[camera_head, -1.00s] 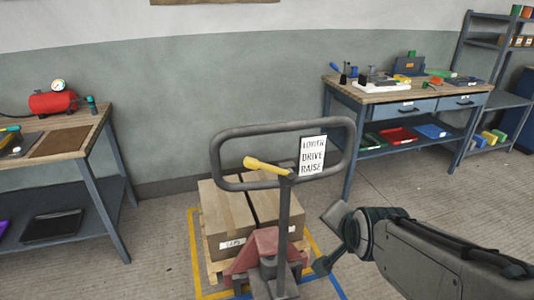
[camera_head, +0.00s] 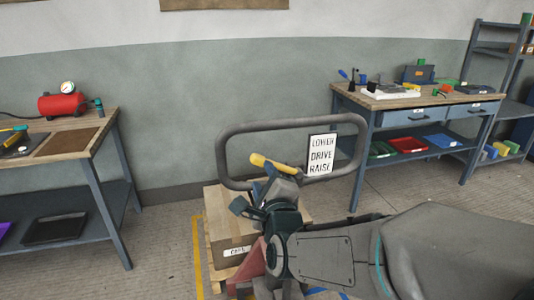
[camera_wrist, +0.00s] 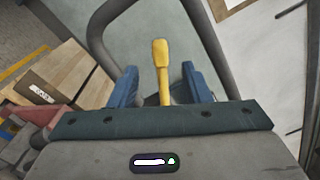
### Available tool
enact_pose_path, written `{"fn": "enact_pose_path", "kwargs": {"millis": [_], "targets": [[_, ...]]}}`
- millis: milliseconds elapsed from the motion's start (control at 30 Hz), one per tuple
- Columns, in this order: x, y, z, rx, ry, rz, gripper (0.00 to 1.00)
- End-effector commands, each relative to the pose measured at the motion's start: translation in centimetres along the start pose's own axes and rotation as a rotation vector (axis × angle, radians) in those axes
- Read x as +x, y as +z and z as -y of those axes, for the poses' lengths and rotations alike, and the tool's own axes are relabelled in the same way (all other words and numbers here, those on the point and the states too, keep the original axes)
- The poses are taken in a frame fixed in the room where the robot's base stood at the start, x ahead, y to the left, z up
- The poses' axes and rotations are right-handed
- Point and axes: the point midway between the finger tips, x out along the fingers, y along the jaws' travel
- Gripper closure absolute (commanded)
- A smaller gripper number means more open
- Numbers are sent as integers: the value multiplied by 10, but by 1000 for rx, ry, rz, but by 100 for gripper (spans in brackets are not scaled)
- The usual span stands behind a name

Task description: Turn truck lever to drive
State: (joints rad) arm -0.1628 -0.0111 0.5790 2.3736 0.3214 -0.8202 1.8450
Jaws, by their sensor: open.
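The truck lever (camera_head: 268,164) is a yellow handle at the centre of the grey looped truck handle (camera_head: 232,130). A white label (camera_head: 321,155) reading LOWER, DRIVE, RAISE is fixed to the loop's right side. The lever points up and to the left in the head view. In the wrist view the yellow lever (camera_wrist: 162,70) stands between the two blue fingers of my gripper (camera_wrist: 157,86), with a gap on each side. My gripper is open around the lever. The lever's pivot is hidden behind my gripper.
A boxed load (camera_head: 228,225) sits on a wooden pallet behind the truck handle. A workbench (camera_head: 95,135) with a red compressor (camera_head: 62,104) stands left. Another workbench (camera_head: 350,97) with tools stands right.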

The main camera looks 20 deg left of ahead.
Motion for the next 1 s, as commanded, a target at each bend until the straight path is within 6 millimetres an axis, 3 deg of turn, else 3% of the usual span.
{"fn": "enact_pose_path", "kwargs": {"millis": [600, 1000], "targets": [[94, 0, 0, 0, 3, -1, 56], [112, 0, 0, -3, 2, 0, 56]]}}
